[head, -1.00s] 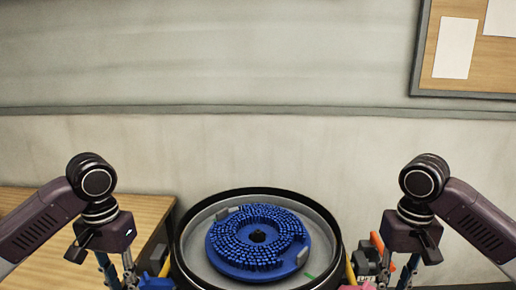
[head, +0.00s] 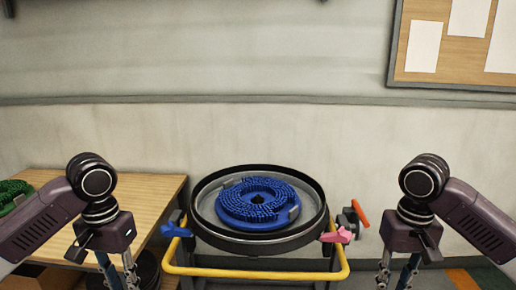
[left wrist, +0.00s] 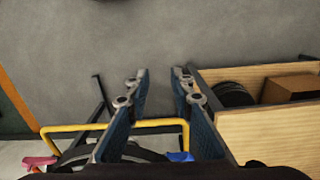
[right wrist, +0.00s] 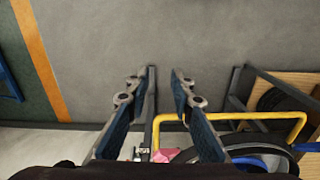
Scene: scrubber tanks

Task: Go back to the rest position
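My left gripper (left wrist: 160,85) hangs pointing down at the left of the head view, near the wooden table's front edge. Its two fingers are apart with nothing between them in the left wrist view. My right gripper (right wrist: 161,85) hangs pointing down at the right of the head view. Its fingers are also apart and empty in the right wrist view. Between the arms stands a round tank (head: 205,232) with a black rim. A blue round brush (head: 235,214) lies inside it, bristles up. Neither gripper touches the tank. In the head view the fingertips are partly cut off at the bottom edge.
A yellow rail (head: 255,274) runs around the tank's front. Blue (head: 176,230) and pink (head: 338,236) handles stick out at its sides. An orange lever (head: 360,217) is at right. A wooden table (head: 150,190) with a green brush (head: 12,192) stands left. Floor at right looks clear.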

